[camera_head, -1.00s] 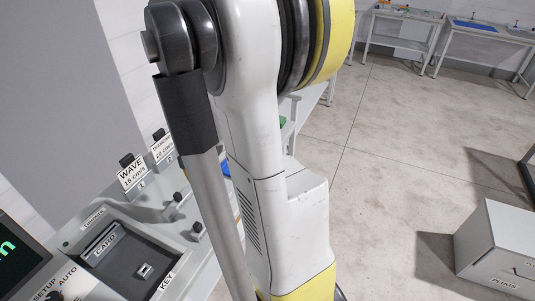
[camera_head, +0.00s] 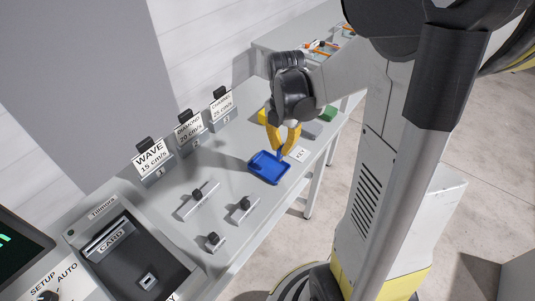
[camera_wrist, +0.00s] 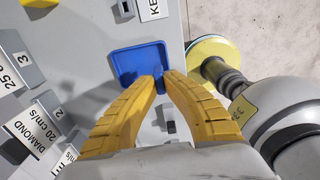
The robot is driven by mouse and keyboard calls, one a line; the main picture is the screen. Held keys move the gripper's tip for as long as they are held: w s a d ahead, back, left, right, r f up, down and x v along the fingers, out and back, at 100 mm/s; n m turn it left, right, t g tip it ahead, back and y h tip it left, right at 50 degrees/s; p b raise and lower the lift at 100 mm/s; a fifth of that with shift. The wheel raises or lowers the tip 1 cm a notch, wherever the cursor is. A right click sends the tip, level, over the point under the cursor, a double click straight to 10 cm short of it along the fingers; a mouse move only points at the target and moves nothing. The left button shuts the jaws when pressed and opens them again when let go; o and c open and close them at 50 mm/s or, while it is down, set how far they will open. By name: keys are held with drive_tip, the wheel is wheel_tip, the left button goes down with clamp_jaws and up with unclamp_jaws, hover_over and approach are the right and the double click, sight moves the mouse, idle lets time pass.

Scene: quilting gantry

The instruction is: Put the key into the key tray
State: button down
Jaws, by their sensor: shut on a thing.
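The key tray (camera_head: 262,175) is a shallow blue tray on the grey bench, beside a white KEY label (camera_head: 299,154). It also shows at the top middle of the wrist view (camera_wrist: 128,62). My gripper (camera_head: 282,147) has yellow fingers pointing down at the tray's far edge in the head view. In the wrist view its fingertips are shut on a small blue piece, the key (camera_wrist: 159,80), over the tray's near edge. Most of the key is hidden between the fingers. I cannot tell whether it touches the tray.
Small slider knobs (camera_head: 245,204) stand on the bench in front of the tray. WAVE (camera_head: 152,158), DIAMOND and numbered sign blocks line the back. A panel with a CARD slot (camera_head: 111,240) is at lower left. A green block (camera_head: 328,114) lies beyond the tray.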

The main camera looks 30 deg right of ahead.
drive_tip(key=shift+w+a+f+b, duration=0.35)
drive_tip(key=shift+w+f, duration=0.3)
drive_tip(key=shift+f, duration=0.45)
drive_tip(key=shift+w+a+f+b, duration=0.2)
drive_tip(key=shift+w+f+b, duration=0.35)
drive_tip(key=shift+f, duration=0.55)
drive_tip(key=shift+w+a+f+b, duration=0.3)
drive_tip(key=shift+w+f, duration=0.4)
drive_tip(key=shift+f, duration=0.4)
drive_tip(key=shift+f+b, duration=0.25)
drive_tip(key=shift+b, duration=0.05)
drive_tip(key=c, duration=1.6)
unclamp_jaws()
drive_tip(key=shift+r, duration=0.1)
